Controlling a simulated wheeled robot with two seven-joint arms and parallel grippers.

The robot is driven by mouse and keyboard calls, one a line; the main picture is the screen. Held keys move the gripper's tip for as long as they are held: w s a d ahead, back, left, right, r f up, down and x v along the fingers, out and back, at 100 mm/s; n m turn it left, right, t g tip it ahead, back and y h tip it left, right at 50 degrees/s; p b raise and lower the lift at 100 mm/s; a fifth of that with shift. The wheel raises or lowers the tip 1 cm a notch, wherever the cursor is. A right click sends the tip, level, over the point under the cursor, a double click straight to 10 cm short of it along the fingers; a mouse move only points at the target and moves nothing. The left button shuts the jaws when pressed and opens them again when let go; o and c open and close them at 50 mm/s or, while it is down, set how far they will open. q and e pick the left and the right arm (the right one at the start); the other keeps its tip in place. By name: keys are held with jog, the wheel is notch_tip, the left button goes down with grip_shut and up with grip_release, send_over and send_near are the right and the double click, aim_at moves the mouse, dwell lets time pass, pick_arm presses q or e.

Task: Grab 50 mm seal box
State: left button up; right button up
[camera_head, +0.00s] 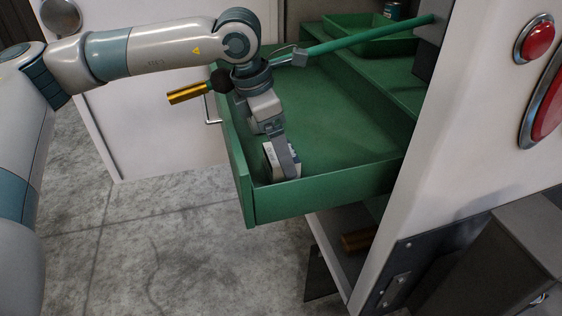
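A small box with white and dark faces (269,155), which looks like the seal box, stands in the front left corner of an open green drawer (340,185). No size marking is readable on it. My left gripper (287,163) points down into the drawer at the box. One finger lies along the right side of the box and hides part of it. The other finger is hidden, so I cannot tell whether the gripper is closed on the box. My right gripper is not in view.
The drawer floor behind the box is bare. A green tray (365,42) and a dark can (392,10) are at the back. A green bar (370,36) crosses above the drawer. A gold cylinder (188,95) is left of my wrist. A white panel with red lights (540,40) stands right.

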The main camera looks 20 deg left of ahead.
pick_arm(q)
jog(key=c, duration=1.2)
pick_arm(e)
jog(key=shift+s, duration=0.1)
pick_arm(q)
jog(key=shift+r, duration=0.15)
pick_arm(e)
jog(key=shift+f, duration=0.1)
pick_arm(q)
jog(key=shift+r+b, duration=0.4)
jog(key=shift+r, duration=0.15)
notch_tip(320, 180, up, 6)
jog(key=shift+r+b, duration=0.25)
jog(key=shift+b, duration=0.9)
notch_tip(320, 180, up, 2)
jog(key=shift+r, duration=0.1)
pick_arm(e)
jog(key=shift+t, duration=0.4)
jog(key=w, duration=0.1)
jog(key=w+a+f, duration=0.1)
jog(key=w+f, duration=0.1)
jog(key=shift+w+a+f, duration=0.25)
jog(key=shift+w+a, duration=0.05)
pick_arm(q)
jog(key=shift+r, duration=0.1)
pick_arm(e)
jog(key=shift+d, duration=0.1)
